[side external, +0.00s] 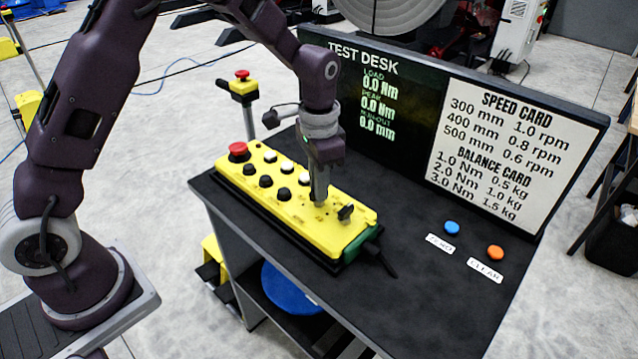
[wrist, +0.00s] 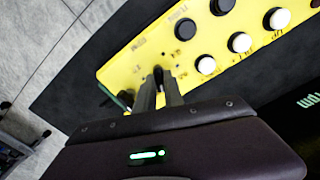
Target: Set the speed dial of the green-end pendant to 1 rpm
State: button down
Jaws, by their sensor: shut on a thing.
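The yellow pendant (side external: 262,205) lies on the dark desk, its green end (side external: 357,245) toward the lower right. My gripper (side external: 319,201) points down at the pendant's top, near the green end. In the wrist view my gripper (wrist: 161,80) is shut on a small dark knob (wrist: 158,72), which seems to be the speed dial. The fingers mostly hide it, and its pointer and scale cannot be read. A black knob (side external: 345,213) stands apart from the fingers, closer to the green end.
A red stop button (side external: 238,149) and several black and white buttons sit farther along the pendant. The speed card (side external: 500,130) pairs 300 mm with 1.0 rpm. The display (side external: 378,103) reads zeros.

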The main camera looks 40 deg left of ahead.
jog(key=n, duration=0.3)
jog(key=shift+n, duration=2.1)
jog(key=c, duration=1.4)
grip_release()
jog(key=shift+c, duration=0.2)
notch_tip(320, 180, up, 7)
jog(key=shift+r, duration=0.1)
